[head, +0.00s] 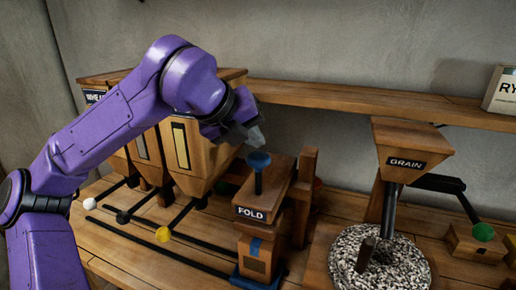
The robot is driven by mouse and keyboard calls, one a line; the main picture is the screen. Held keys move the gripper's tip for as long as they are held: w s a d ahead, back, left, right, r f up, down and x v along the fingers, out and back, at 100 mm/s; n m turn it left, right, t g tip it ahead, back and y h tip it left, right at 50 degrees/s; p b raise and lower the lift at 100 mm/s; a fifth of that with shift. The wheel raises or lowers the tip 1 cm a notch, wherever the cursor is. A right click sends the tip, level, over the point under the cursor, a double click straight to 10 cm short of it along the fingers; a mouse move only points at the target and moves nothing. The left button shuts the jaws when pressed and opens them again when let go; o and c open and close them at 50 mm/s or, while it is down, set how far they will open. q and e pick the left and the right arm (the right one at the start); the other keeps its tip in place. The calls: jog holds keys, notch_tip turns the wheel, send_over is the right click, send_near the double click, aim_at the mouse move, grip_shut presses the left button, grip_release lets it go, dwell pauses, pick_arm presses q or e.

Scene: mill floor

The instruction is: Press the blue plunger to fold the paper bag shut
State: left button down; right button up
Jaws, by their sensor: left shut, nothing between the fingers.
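The blue plunger (259,161) stands up from the top of a wooden block labelled FOLD (251,213). Below the label a small brown paper bag (256,262) with a blue mark sits on a blue base (256,284). My left gripper (257,138) is shut and empty, just above the plunger cap. A small gap seems to show between fingertips and cap, but I cannot tell whether they touch. My right gripper is not in view.
Wooden hoppers (187,150) stand behind my left arm, with black rods ending in white, black and yellow knobs (163,234) in front. A GRAIN hopper (410,150) hangs over a round speckled millstone (400,268) at right. A green knob (483,232) is further right.

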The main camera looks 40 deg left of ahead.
pick_arm(q)
jog(key=shift+r, duration=0.3)
jog(key=shift+d, duration=0.1)
jog(key=shift+r+p, duration=0.45)
notch_tip(320, 180, up, 4)
jog(key=shift+p, duration=1.25)
jog(key=shift+f, duration=0.1)
